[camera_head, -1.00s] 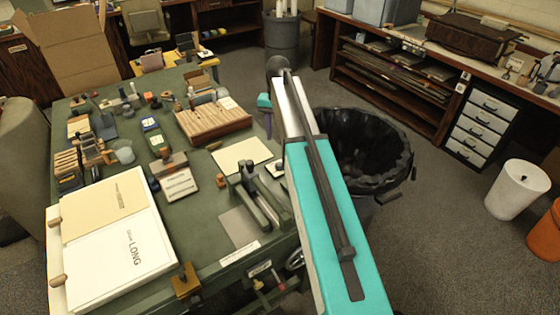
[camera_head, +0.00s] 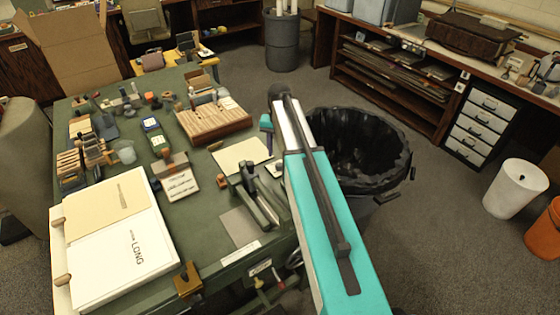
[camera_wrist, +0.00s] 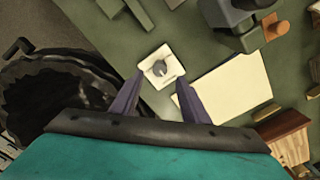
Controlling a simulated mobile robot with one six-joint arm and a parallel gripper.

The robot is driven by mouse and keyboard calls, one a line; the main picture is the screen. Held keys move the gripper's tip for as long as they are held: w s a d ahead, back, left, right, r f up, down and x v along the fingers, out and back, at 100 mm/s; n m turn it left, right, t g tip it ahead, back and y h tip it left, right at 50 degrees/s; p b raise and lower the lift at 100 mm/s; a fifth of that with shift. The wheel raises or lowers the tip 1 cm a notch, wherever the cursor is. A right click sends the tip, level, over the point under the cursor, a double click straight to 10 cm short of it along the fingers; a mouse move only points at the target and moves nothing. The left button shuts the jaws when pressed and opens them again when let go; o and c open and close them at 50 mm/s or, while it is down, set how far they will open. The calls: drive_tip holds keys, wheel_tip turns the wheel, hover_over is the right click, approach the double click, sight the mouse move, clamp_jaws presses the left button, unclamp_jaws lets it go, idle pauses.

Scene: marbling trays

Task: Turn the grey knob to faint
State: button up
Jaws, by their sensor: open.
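The grey knob (camera_wrist: 159,69) sits on a small white plate (camera_wrist: 150,64) on the green table, seen in the wrist view. My gripper (camera_wrist: 158,82) is open, with one purple finger on each side of the knob's plate in the picture. The fingers appear apart from the knob; how high they are above it I cannot tell. The knob's markings are too small to read.
A cream sheet (camera_head: 240,154) lies near the knob, and it also shows in the wrist view (camera_wrist: 228,92). A black-lined bin (camera_head: 362,150) stands beside the table. A dark press-like device (camera_head: 252,190) and a wooden rack (camera_head: 212,121) stand on the crowded green table (camera_head: 215,262).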

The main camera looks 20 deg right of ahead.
sight(279, 164)
drive_tip(key=shift+f+p, duration=0.75)
drive_tip(key=shift+f, duration=2.3)
clamp_jaws()
drive_tip(key=shift+n, duration=0.5)
drive_tip(key=n+b, duration=0.2)
drive_tip(key=n, duration=0.3)
drive_tip(key=n+b, duration=0.1)
drive_tip(key=n, duration=0.5)
drive_tip(key=shift+w+b, duration=0.1)
drive_tip(key=shift+b, duration=0.2)
drive_tip(key=c, duration=1.1)
unclamp_jaws()
